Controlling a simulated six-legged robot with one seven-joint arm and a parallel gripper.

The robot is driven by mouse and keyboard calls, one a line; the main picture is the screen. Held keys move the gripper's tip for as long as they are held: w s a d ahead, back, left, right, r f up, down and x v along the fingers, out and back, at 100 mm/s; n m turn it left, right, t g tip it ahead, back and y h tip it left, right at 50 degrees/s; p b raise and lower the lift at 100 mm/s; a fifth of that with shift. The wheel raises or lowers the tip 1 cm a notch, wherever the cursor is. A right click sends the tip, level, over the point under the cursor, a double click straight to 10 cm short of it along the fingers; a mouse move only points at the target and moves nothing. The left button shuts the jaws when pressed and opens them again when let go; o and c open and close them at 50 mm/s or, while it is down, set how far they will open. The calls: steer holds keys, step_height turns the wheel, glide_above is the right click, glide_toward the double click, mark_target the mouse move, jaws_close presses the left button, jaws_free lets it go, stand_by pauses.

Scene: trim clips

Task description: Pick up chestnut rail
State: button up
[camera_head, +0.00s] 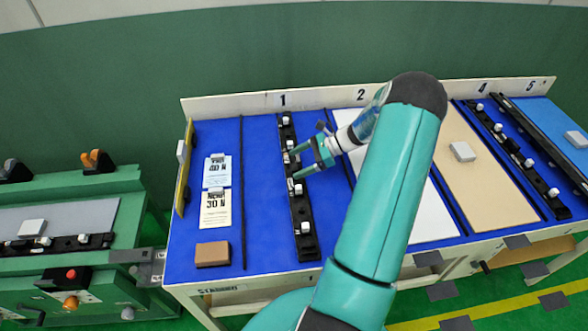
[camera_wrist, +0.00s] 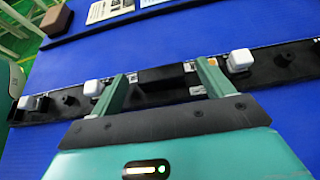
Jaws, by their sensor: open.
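No rail looks clearly chestnut brown; the rails in view look black. A black rail (camera_head: 304,238) with several white clips lies lengthwise on the blue surface under the number 1. My gripper (camera_head: 293,166) is over its middle, fingers apart. In the wrist view the rail (camera_wrist: 285,72) runs across the picture, and my open gripper (camera_wrist: 162,78) has one fingertip left and one right along it, with white clips outside both. Whether the fingers touch the rail I cannot tell. Another black rail (camera_head: 513,150) with white clips lies under number 4.
A brown block (camera_head: 212,254) and two printed labels (camera_head: 215,208) lie left of the rail, past a thin dark divider (camera_head: 242,190). A white panel (camera_head: 425,205) and a tan panel (camera_head: 490,185) lie to the right. A green bench (camera_head: 95,185) stands at left.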

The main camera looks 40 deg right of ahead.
steer(key=shift+x, duration=1.15)
steer(key=shift+c, duration=0.2)
steer(key=shift+d, duration=0.1)
steer(key=c, duration=1.2)
steer(key=shift+r, duration=0.15)
